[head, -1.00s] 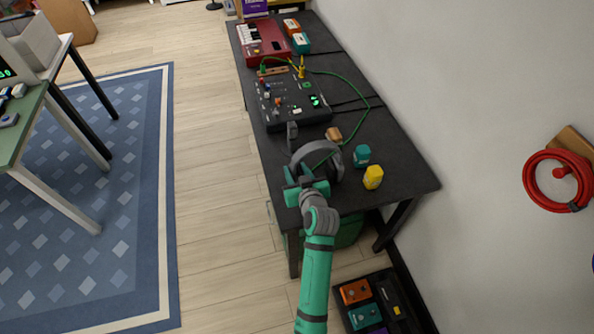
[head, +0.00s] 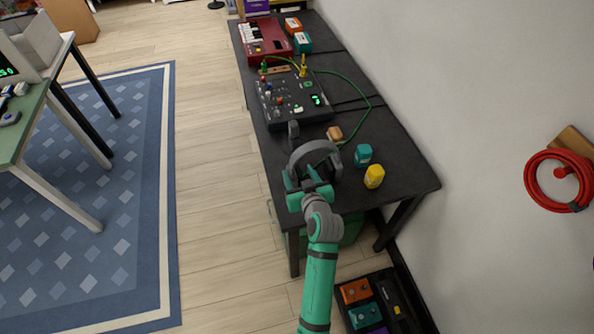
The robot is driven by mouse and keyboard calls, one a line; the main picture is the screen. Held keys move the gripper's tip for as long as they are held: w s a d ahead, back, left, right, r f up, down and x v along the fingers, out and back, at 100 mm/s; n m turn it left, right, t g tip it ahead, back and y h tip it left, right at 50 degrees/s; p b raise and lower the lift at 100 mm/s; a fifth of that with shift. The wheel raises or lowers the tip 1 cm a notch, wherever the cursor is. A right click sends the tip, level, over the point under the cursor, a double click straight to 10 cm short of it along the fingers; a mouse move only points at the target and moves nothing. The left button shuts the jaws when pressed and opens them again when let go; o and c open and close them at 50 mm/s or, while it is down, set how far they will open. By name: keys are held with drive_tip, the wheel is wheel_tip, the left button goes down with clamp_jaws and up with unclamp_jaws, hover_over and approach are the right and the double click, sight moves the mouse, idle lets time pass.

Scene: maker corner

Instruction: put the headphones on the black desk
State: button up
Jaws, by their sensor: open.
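The grey headphones (head: 313,148) are on the black desk (head: 386,143), near its front end. Their headband arcs up just beyond my gripper, and my gripper hides their lower part. My gripper (head: 307,181) is teal and grey, open, and right at the near side of the headphones. I cannot tell whether its fingers touch them.
A teal jar (head: 362,156) and a yellow jar (head: 374,177) stand right of the headphones. A black mixer (head: 294,100) with a green cable and a red keyboard (head: 265,40) sit farther back. An open case of pedals (head: 375,305) lies on the floor below.

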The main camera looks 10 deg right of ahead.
drive_tip(key=v, duration=0.8)
drive_tip(key=s+a+f+m+h, duration=0.1)
drive_tip(key=s+a+f, duration=0.2)
drive_tip(key=s, duration=0.5)
drive_tip(key=s+a+f+h, duration=0.1)
drive_tip(key=s+a+f, duration=0.25)
drive_tip(key=s, duration=0.55)
drive_tip(key=s+a+r+t, duration=0.1)
drive_tip(key=s+a+r, duration=0.2)
drive_tip(key=s, duration=0.5)
drive_tip(key=s+a+r+y, duration=0.1)
drive_tip(key=s+a+r, duration=0.2)
drive_tip(key=s, duration=0.6)
drive_tip(key=shift+s+a+r+n+t+y, duration=0.2)
drive_tip(key=shift+s+a+n+t+y, duration=0.15)
drive_tip(key=shift+a, duration=0.55)
drive_tip(key=shift+c, duration=0.2)
